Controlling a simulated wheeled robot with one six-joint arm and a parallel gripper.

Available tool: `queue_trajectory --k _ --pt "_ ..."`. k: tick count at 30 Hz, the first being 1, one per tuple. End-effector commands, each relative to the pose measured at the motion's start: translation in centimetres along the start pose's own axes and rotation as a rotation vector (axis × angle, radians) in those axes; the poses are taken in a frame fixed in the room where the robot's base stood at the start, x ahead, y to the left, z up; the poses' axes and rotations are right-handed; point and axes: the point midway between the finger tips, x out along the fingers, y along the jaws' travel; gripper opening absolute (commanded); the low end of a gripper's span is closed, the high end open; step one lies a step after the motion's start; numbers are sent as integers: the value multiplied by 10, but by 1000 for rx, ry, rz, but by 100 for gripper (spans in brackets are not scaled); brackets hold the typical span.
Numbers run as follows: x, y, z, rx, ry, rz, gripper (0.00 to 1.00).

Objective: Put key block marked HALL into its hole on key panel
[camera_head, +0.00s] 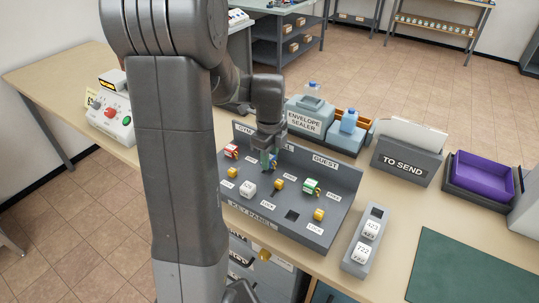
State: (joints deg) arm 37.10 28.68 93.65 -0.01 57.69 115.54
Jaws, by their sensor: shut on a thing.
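The grey key panel (262,218) stands on the table in front of me, with a raised back wall carrying labels such as GUEST. My gripper (269,157) points down over the back middle of the panel. It is shut on a small block with blue on it (268,163), close to the panel's surface. Its marking is hidden, and I cannot tell whether it is in a hole. A red-and-white block (231,151), a white block (248,188) and a green-and-white block (312,186) sit on the panel. An empty dark square hole (292,214) shows near the front right.
Several yellow knobs (279,184) stand up from the panel. A grey holder (367,241) with numbered white blocks stands to its right. Behind are the envelope sealer (305,119), the TO SEND box (406,164) and a purple tray (483,177). A green mat (470,268) lies front right.

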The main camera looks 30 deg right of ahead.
Motion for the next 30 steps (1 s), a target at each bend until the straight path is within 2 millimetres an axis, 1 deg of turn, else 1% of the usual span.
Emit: queue_trajectory --k 1,13,18,26,30 --pt "2 0 0 0 0 0 8" --pt "1 0 0 -1 0 0 8" --pt "5 0 0 -1 0 0 8" --pt "5 0 0 -1 0 0 8" --pt "10 0 0 -1 0 0 8"
